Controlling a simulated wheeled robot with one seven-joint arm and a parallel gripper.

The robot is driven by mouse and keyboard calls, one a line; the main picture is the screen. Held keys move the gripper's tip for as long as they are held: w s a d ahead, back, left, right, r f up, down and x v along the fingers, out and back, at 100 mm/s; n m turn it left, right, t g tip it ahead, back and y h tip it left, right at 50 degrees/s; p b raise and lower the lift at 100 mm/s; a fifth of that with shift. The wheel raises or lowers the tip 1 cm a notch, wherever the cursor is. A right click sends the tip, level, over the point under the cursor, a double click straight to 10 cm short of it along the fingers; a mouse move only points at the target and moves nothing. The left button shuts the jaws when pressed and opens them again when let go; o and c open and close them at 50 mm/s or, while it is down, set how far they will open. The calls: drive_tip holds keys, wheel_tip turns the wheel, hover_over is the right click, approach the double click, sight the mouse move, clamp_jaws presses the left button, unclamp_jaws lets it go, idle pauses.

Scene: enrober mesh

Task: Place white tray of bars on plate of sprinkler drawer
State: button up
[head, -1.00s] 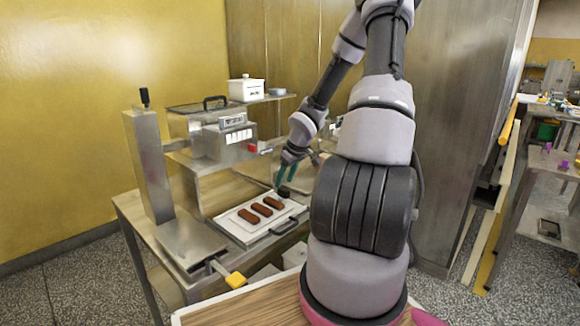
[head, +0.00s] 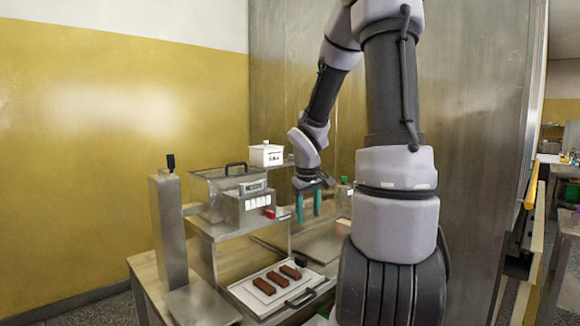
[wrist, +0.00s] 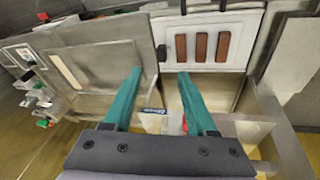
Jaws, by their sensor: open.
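The white tray (head: 252,299) lies flat on the metal worktable, with three brown bars (head: 277,279) in a row on it. A black handle (head: 300,298) shows at its near right side. In the wrist view the tray (wrist: 242,38) and bars (wrist: 202,46) are at the top, beyond my fingertips. My gripper (head: 308,206) is open and empty, its two teal fingers (wrist: 155,78) apart, pointing down and held above the tray's level, towards its far right. I cannot tell for sure which surface is the sprinkler drawer's plate; the tray hides what is under it.
A steel machine (head: 238,200) with a hopper stands behind the tray. A metal post (head: 169,235) and a flat metal plate (head: 203,305) are at the left. A white box (head: 266,154) sits on the shelf. A flat steel panel (wrist: 100,62) lies beside the tray. A tall metal wall rises behind.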

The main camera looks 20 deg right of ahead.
drive_tip(key=s+a+r+m+t+y, duration=0.2)
drive_tip(key=s+a+r, duration=0.4)
drive_tip(key=s+r, duration=0.2)
drive_tip(key=s+a+r+m+t+y, duration=0.2)
drive_tip(key=s+a+r+m, duration=0.1)
drive_tip(key=s+a+r, duration=0.4)
wheel_tip(320, 180, up, 4)
drive_tip(key=shift+s+a+f+m, duration=0.25)
drive_tip(key=shift+s+a+m, duration=0.05)
drive_tip(key=shift+s, duration=0.6)
